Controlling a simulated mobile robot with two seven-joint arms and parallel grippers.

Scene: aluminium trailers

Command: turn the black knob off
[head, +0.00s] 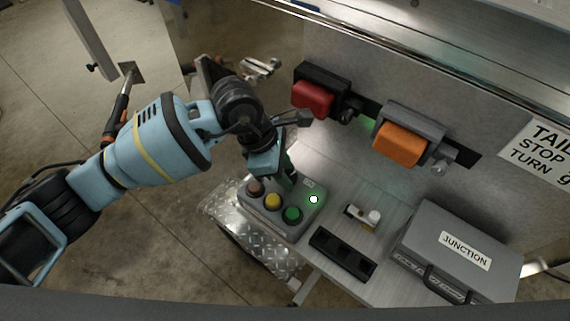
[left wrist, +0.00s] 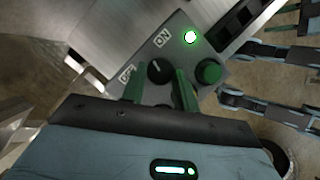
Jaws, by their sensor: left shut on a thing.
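The black knob (left wrist: 158,72) is on the top of a grey control box (head: 274,222), between the labels OFF and ON in the left wrist view. A lamp (head: 313,199) on the box glows white-green; it also shows in the left wrist view (left wrist: 190,37). My left gripper (head: 287,174) reaches down to the box and hides the knob in the head view. In the left wrist view its green fingers stand on either side of the knob, and it is shut on it. I cannot tell exactly where the knob points. My right gripper is not in view.
The box also has a brown button (head: 255,187), a yellow button (head: 273,201) and a green button (head: 292,214) close to the gripper. To the right are a black tray (head: 342,254) and a grey JUNCTION case (head: 457,250).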

